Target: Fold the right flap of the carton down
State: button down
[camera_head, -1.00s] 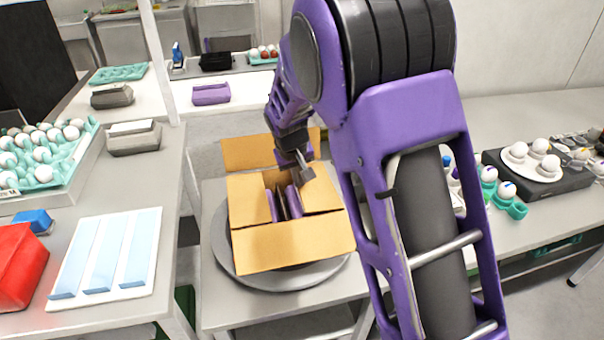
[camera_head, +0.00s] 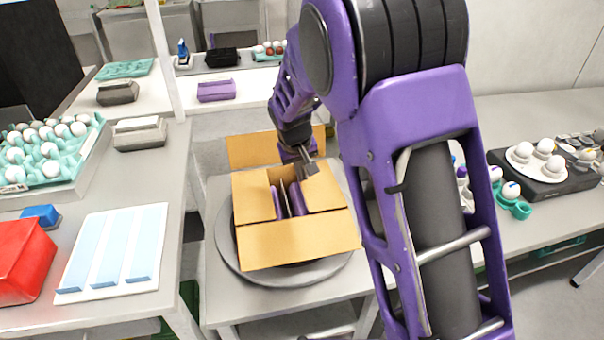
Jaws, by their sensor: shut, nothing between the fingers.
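The open cardboard carton (camera_head: 296,246) stands on a round grey turntable (camera_head: 236,262). Its front flap spreads toward me and its back flap (camera_head: 252,151) sticks out behind. The tan panel on the right side (camera_head: 325,194), seemingly the right flap, lies about level beside the opening, and a similar panel (camera_head: 251,197) lies on the left. Purple items (camera_head: 296,199) show in the gap between them. My gripper (camera_head: 311,169) is shut and empty, over the back right part of the carton near the right panel. Whether it touches the panel I cannot tell.
My arm covers the area right of the carton. A table at left holds a white board with blue strips (camera_head: 112,250), a red box (camera_head: 22,262) and a teal egg tray (camera_head: 75,170). At right are eggs on a white plate (camera_head: 522,165).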

jog(key=shift+r+p, duration=0.3)
jog(key=shift+r, duration=0.2)
notch_tip(320, 180, up, 3)
jog(key=shift+r+p, duration=0.1)
jog(key=shift+p, duration=1.05)
jog(key=v, duration=0.9)
jog(key=shift+s+a+r, duration=0.2)
jog(key=shift+s+a, duration=0.1)
jog(key=shift+a, duration=0.05)
